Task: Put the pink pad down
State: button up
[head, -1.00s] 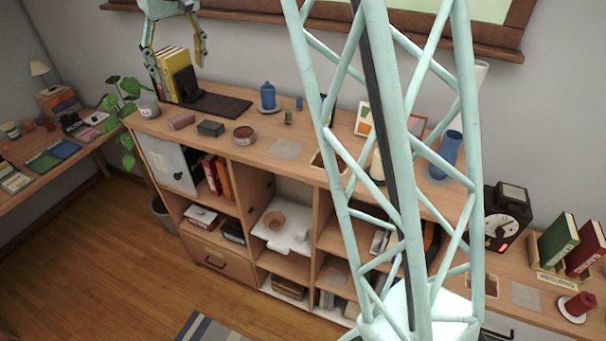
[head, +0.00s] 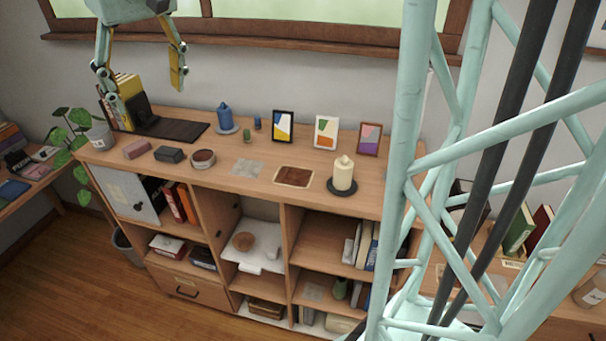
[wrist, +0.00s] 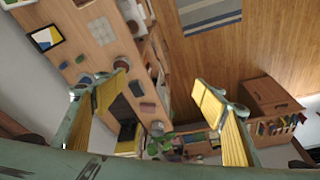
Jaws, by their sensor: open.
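The pink pad (head: 137,149) is a small dusky pink block lying on the wooden top of the shelf unit (head: 217,188), near its front left edge. It also shows in the wrist view (wrist: 147,107), between my fingers in the picture but farther away. My gripper (head: 143,90) is open, its two yellow-padded fingers wide apart above the left end of the unit. In the wrist view my gripper (wrist: 163,112) has nothing between the fingers. The pad is apart from the fingers.
Beside the pad are a dark grey block (head: 169,154), a round brown bowl (head: 202,158) and a grey plant pot (head: 101,135). Behind are a black stand (head: 181,129) with yellow books, and a blue candle (head: 225,118). A cream candle (head: 343,174) and picture frames stand farther right.

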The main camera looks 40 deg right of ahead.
jog(key=s+f, duration=0.2)
jog(key=s, duration=1.6)
jog(key=s+f, duration=0.3)
jog(key=s, duration=1.5)
jog(key=shift+m, duration=0.4)
jog(key=shift+w, duration=0.1)
notch_tip(320, 180, down, 18)
jog(key=b, duration=1.8)
jog(key=shift+t, duration=0.3)
jog(key=shift+w+r, duration=0.1)
jog(key=shift+d, duration=0.1)
